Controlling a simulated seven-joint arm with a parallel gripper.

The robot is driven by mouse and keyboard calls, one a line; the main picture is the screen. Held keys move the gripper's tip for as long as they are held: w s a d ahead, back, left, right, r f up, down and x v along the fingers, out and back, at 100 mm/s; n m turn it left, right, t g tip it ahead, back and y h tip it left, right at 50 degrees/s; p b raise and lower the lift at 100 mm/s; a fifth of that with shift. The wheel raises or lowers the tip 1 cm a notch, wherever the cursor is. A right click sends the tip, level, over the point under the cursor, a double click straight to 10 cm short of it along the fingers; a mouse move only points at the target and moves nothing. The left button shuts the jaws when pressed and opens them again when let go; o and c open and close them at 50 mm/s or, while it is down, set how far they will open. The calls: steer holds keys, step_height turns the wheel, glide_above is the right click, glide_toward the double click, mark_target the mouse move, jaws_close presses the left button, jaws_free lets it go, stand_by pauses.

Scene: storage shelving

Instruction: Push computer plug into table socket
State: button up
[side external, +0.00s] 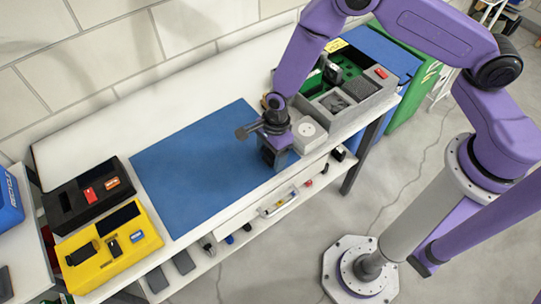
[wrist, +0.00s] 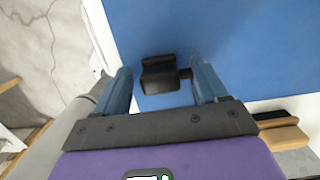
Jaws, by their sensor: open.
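My gripper (side external: 276,155) is low over the right end of the blue mat, near the table's front edge. In the wrist view my gripper (wrist: 164,74) is open, with its two blue fingers apart. A small black object (wrist: 158,66), which looks like the plug, is on the blue mat between the fingers, with a gap on each side. In the side view the gripper hides it. A white block with a round socket face (side external: 308,129) stands on the table just right of my gripper. I cannot make out the socket in the wrist view.
The blue mat (side external: 200,160) is mostly clear. A grey organiser tray (side external: 362,110) with green parts stands right of the socket. A black case (side external: 85,197) and a yellow case (side external: 110,245) stand at the left end. Small items lie on the shelf below.

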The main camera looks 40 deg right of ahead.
steer(key=c, duration=1)
steer(key=shift+r, duration=0.15)
steer(key=shift+r, duration=0.55)
steer(key=s+d+r, duration=0.2)
steer(key=s+r, duration=0.2)
steer(key=s+d+r, duration=0.3)
steer(key=s, duration=0.1)
steer(key=s+d+r, duration=0.2)
steer(key=s+r, duration=0.2)
steer(key=shift+d+r, duration=0.15)
steer(key=shift+r, duration=0.15)
steer(key=shift+w+d+f, duration=0.3)
steer(key=shift+w+d, duration=0.6)
steer(key=shift+w, duration=1.1)
steer(key=shift+w+d+f, duration=0.3)
steer(key=shift+w+d, duration=0.65)
steer(key=shift+w, duration=1.05)
steer(key=shift+w+d+f, duration=0.3)
steer(key=shift+w+d, duration=0.6)
steer(key=shift+w, duration=1.1)
